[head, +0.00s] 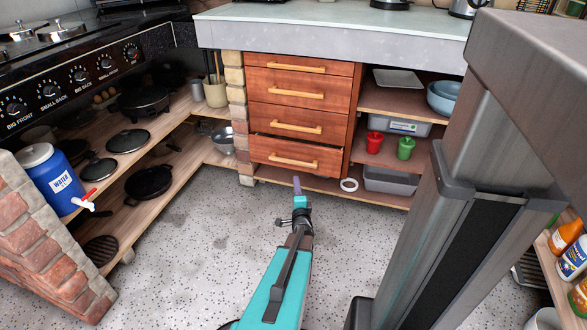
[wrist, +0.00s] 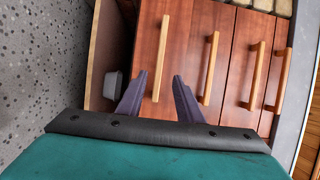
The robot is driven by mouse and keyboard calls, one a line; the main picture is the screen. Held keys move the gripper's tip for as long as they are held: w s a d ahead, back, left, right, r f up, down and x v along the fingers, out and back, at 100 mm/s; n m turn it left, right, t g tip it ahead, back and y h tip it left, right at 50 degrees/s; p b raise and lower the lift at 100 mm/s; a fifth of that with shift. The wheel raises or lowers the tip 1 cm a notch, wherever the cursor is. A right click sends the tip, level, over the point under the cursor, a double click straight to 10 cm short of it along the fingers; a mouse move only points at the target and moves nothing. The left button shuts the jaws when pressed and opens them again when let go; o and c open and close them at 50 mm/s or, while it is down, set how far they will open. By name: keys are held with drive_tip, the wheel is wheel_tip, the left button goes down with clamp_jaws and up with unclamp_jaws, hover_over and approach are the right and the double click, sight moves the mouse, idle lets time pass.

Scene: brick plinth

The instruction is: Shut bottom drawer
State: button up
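The bottom drawer (head: 265,147) is the lowest of several reddish wood drawers. It stands slightly open, with a dark gap along its top edge. Its pale wooden handle (head: 292,161) runs across the front. In the wrist view, turned sideways, the bottom drawer (wrist: 178,35) is the leftmost front, with its handle (wrist: 161,58) upright. My gripper (head: 298,186) is low in front of the drawer, just below its handle. In the wrist view the two purple fingers of my gripper (wrist: 157,82) are spread apart and empty, pointing at the drawer. I cannot tell whether they touch it.
The upper drawers (head: 290,82) look closed. A shelf to the right holds a red cup (head: 374,143), a green cup (head: 405,149) and grey bins (head: 390,181). A white ring (head: 349,185) lies on the bottom shelf. The speckled floor (head: 190,240) is clear.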

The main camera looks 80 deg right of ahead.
sight(293, 163)
drive_tip(key=shift+d, duration=0.1)
drive_tip(key=shift+b+x, duration=2.35)
drive_tip(key=shift+x, duration=4.5)
clamp_jaws()
